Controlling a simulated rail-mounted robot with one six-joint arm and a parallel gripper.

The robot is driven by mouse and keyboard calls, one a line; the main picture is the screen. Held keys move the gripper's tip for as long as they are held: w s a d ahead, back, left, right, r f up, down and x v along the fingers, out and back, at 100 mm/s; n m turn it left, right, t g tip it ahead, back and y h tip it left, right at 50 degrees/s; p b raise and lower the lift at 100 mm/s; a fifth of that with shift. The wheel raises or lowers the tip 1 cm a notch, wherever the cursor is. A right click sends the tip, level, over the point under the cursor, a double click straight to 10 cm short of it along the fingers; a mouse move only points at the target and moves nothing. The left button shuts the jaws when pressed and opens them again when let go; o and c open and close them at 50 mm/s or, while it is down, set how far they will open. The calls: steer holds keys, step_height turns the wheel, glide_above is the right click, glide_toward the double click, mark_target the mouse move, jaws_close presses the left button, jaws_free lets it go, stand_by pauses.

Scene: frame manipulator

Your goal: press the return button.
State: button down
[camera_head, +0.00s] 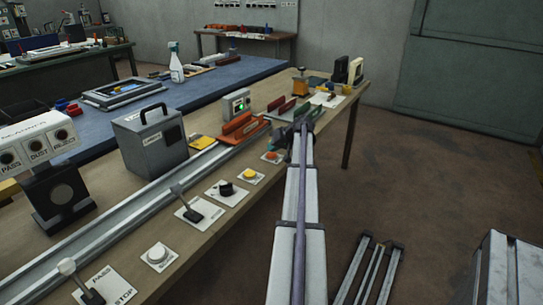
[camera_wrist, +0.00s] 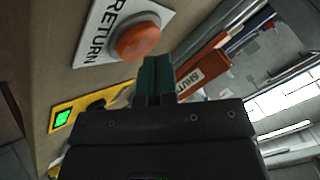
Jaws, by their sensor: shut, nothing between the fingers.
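The return button is a round orange-red cap (camera_wrist: 138,40) on a white plate lettered RETURN (camera_wrist: 103,32), in the upper part of the wrist view. In the head view the orange button (camera_head: 271,157) lies near the front edge of the bench, just left of my arm. My gripper (camera_wrist: 155,68) has its green fingertips together with nothing between them. In the wrist view the tips appear just below the button; I cannot tell whether they touch it. In the head view my gripper (camera_head: 303,124) is at the far end of my arm, mostly hidden.
A yellow button (camera_head: 249,175), a black knob (camera_head: 227,188), a lever (camera_head: 190,208) and a white button (camera_head: 158,254) line the bench front. A metal rail (camera_head: 120,203) runs behind them, with an orange-red block (camera_head: 240,128) at its far end.

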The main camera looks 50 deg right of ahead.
mark_target(273, 154)
steer(key=shift+f+b, duration=0.4)
steer(key=shift+b, duration=0.05)
stand_by(0.3)
steer(key=shift+r+p, duration=0.85)
steer(key=shift+p, duration=0.05)
step_height(273, 154, up, 5)
steer(key=p, duration=0.5)
steer(key=shift+r, duration=0.1)
